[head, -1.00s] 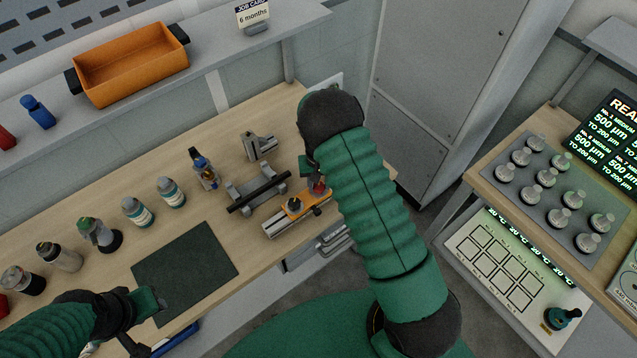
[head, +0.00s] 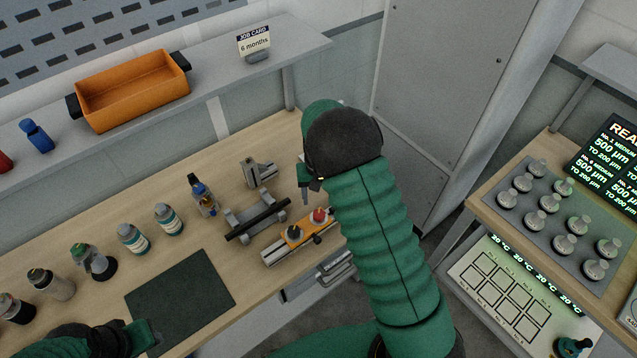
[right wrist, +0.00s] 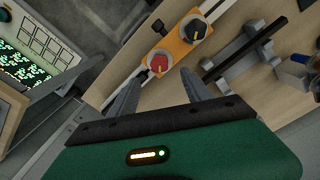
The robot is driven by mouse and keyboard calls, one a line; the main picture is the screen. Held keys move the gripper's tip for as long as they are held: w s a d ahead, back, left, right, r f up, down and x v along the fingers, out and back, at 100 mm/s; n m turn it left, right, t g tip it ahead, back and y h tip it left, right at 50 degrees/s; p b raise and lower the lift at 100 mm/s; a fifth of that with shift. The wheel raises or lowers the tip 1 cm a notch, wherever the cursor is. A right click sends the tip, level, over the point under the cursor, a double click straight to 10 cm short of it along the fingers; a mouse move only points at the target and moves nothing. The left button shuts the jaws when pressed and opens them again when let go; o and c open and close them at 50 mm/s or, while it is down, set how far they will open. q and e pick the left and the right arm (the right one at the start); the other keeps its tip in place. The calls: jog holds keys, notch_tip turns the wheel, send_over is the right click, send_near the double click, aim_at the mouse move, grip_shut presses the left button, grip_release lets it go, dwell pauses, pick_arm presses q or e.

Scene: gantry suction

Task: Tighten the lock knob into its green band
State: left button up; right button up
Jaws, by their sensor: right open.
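An orange block on a metal rail (head: 275,256) carries a red knob (head: 319,215) and a black knob (head: 294,232). In the right wrist view the red knob (right wrist: 157,64) and the black knob (right wrist: 197,27) each show a pale pointer line.
A black bar on a grey stand (head: 258,218) lies beside the rail. A grey metal block (head: 259,171) and several bottles stand on the wooden bench. A dark green mat (head: 180,300) lies in front. An orange bin (head: 130,88) sits on the shelf behind.

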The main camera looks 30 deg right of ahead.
notch_tip(320, 180, up, 9)
jog(key=b, duration=0.1)
